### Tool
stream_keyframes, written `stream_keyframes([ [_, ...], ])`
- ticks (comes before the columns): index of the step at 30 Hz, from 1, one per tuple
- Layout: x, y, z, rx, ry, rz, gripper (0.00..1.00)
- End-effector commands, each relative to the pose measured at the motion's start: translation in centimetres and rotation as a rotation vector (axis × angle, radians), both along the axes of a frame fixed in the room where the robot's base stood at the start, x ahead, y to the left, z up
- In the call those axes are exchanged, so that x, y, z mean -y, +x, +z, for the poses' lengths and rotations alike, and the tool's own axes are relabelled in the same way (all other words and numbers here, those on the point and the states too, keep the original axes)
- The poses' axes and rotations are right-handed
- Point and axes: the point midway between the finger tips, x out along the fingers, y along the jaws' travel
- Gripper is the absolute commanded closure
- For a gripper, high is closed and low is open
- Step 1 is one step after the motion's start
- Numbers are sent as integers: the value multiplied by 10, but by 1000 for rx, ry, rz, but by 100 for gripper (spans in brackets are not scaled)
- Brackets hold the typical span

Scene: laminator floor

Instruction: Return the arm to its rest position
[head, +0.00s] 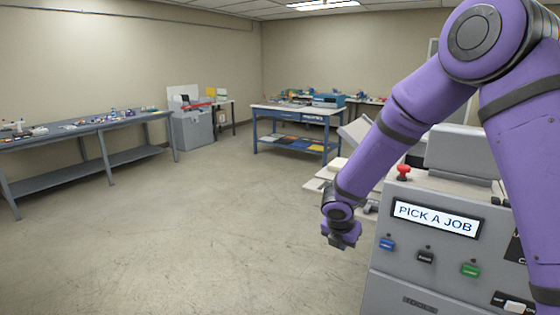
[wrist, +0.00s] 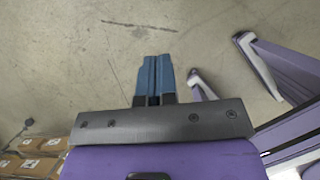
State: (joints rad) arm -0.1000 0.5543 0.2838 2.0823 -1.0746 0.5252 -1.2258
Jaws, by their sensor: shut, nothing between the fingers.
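My purple arm reaches down from the upper right in the head view. My gripper (head: 341,240) hangs in the air beside the front left of the grey laminator (head: 405,262), pointing down. In the wrist view the two blue fingers of my gripper (wrist: 154,75) are together, with bare floor below them. Nothing is held between them.
The laminator has a screen reading "PICK A JOB" (head: 435,218), a red knob (head: 403,171) and several coloured buttons. A grey workbench (head: 90,127) stands at the left, a blue table (head: 290,112) at the back. Cardboard boxes (wrist: 30,163) show lower left in the wrist view. The middle floor is clear.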

Motion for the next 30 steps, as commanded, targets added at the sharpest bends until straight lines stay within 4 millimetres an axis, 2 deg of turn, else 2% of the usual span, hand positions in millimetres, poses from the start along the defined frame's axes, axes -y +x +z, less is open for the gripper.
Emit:
stream_keyframes([
  [11, 20, -11, 43, 61, 28, -181, 100],
  [17, 39, -25, 81, 117, 65, -355, 100],
  [23, 66, -56, 135, 204, 140, -630, 100],
  [30, 95, -104, 192, 304, 262, -977, 100],
])
